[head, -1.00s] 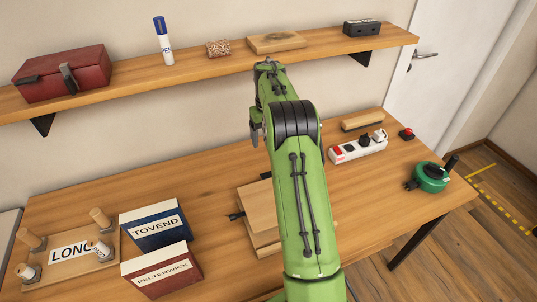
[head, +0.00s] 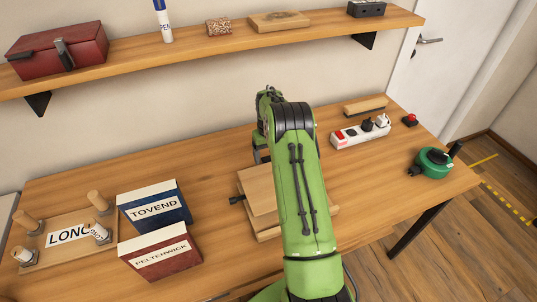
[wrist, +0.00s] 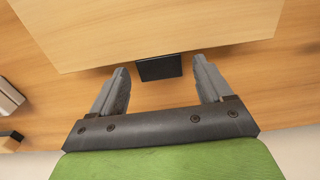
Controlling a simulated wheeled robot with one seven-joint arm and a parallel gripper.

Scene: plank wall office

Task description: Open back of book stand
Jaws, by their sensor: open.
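The wooden book stand (head: 256,188) lies on the table, partly hidden behind my green arm. A dark knob (head: 237,199) sticks out of its left side. In the wrist view the stand's flat wooden panel (wrist: 165,25) fills the top, with a dark tab (wrist: 160,67) at its near edge. My gripper (wrist: 162,72) is open, with one finger on each side of the tab and a gap to both. In the head view my gripper (head: 261,152) is at the stand's back edge, mostly hidden by the arm.
A blue book (head: 153,205) and a red book (head: 160,252) stand left of the stand, beside a pegged wooden tray (head: 70,258). A power strip (head: 360,135), red button (head: 410,120) and green reel (head: 433,163) are at right. A loaded shelf (head: 215,48) hangs above.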

